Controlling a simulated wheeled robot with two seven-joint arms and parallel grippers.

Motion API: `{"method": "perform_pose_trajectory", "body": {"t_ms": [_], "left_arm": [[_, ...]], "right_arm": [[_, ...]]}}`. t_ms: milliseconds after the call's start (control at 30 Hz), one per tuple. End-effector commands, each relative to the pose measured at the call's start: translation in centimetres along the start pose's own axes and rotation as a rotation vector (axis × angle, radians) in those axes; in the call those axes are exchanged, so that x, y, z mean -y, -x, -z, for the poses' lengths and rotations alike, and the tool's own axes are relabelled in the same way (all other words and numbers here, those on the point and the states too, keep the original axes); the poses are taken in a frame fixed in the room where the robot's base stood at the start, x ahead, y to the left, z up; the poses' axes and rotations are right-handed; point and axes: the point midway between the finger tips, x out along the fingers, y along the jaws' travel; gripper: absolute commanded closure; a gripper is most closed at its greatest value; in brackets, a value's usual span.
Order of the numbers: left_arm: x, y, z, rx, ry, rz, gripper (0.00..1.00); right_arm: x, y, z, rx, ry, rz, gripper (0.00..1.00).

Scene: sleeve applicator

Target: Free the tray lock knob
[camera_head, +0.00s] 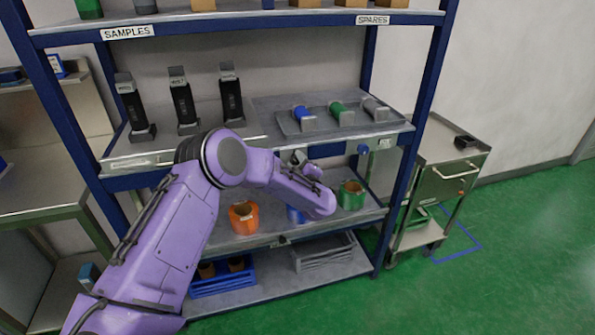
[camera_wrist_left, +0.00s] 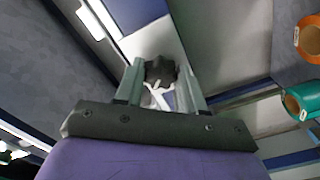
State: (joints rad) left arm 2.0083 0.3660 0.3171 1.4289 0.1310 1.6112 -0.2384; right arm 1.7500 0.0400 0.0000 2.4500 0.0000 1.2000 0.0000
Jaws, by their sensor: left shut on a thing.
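My left gripper (camera_head: 300,159) is at the front edge of the middle shelf, below the tray (camera_head: 318,128), partly hidden by its purple arm. In the left wrist view, its two grey fingers (camera_wrist_left: 161,84) are shut on a dark lobed knob (camera_wrist_left: 160,69). The tray lies on the sloped shelf and carries a blue, a green and a grey spool. The knob cannot be made out clearly in the head view. My right gripper is not in view.
Below are an orange roll (camera_head: 244,217) and a green roll (camera_head: 351,195). Several black upright holders (camera_head: 183,104) stand left of the tray. A steel cart (camera_head: 447,178) stands right of the rack.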

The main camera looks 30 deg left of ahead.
Motion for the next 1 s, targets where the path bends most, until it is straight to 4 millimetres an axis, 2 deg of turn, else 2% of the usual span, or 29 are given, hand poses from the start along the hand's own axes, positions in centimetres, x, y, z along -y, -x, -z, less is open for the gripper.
{"method": "perform_pose_trajectory", "body": {"t_ms": [33,567,1000], "left_arm": [[0.6,0.0,-0.4,0.001,0.044,0.003,0.92],[0.8,0.1,-0.5,0.000,0.548,0.005,0.92],[1.1,0.1,-0.6,0.000,0.965,0.006,0.92]], "right_arm": [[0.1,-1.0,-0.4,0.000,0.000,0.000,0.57],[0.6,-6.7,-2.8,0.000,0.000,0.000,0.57],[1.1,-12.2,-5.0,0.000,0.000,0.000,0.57]]}}
